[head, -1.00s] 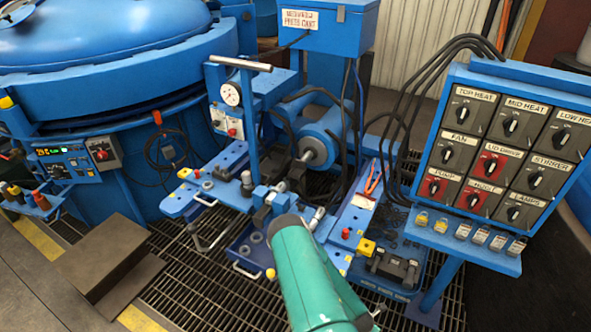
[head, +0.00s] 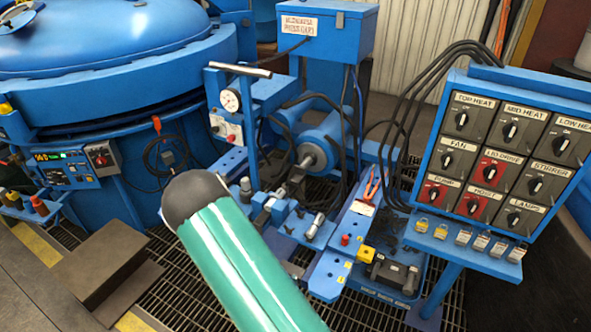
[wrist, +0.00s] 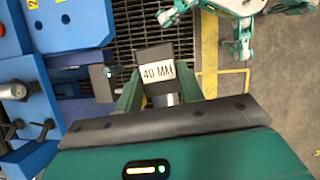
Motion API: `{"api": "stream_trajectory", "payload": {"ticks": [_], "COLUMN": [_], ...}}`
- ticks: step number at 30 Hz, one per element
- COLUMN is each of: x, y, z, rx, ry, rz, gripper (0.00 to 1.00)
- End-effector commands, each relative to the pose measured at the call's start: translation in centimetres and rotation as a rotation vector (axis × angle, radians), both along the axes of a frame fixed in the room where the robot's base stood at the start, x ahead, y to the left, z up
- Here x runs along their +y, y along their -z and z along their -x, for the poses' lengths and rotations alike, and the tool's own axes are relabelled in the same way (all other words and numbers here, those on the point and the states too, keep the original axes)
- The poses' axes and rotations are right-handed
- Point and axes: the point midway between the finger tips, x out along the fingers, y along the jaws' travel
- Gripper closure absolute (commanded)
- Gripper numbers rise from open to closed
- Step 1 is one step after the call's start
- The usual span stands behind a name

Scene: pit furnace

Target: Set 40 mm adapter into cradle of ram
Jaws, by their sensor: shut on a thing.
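The 40 mm adapter (wrist: 156,56) is a dark block with a white "40 MM" label and a bright metal cylinder below it in the wrist view. My gripper (wrist: 160,88) is shut on it, a green finger on each side. In the head view my green arm hides the gripper and adapter. The ram (head: 317,143) is a blue cylinder with a shiny steel rod (head: 309,154) pointing toward the front left. A grey piece at the rod's front end (head: 296,174) may be the cradle; its shape is too small to tell.
A gauge post (head: 249,120) stands left of the ram. The switch panel (head: 505,150) is at right, the furnace (head: 110,95) at left. Cables hang around the ram.

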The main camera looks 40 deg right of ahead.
Motion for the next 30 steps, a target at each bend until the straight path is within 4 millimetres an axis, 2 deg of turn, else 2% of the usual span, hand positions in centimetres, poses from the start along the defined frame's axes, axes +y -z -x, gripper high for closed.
{"api": "stream_trajectory", "payload": {"ticks": [1, 3, 9, 12, 21, 30], "x": [1.4, 3.1, 7.0, 8.3, 11.1, 11.0], "y": [-1.6, -3.5, -7.4, -8.8, -11.6, -11.4], "z": [-1.8, -3.6, -7.5, -8.8, -11.6, -11.4], "rx": [-0.009, -0.008, -0.002, -0.001, -0.001, 0.007], "ry": [0.061, 0.157, 0.367, 0.439, 0.584, 0.591], "rz": [-0.002, -0.002, -0.002, -0.002, -0.001, -0.001], "gripper": [1.0, 1.0, 1.0, 1.0, 1.0, 1.0]}}
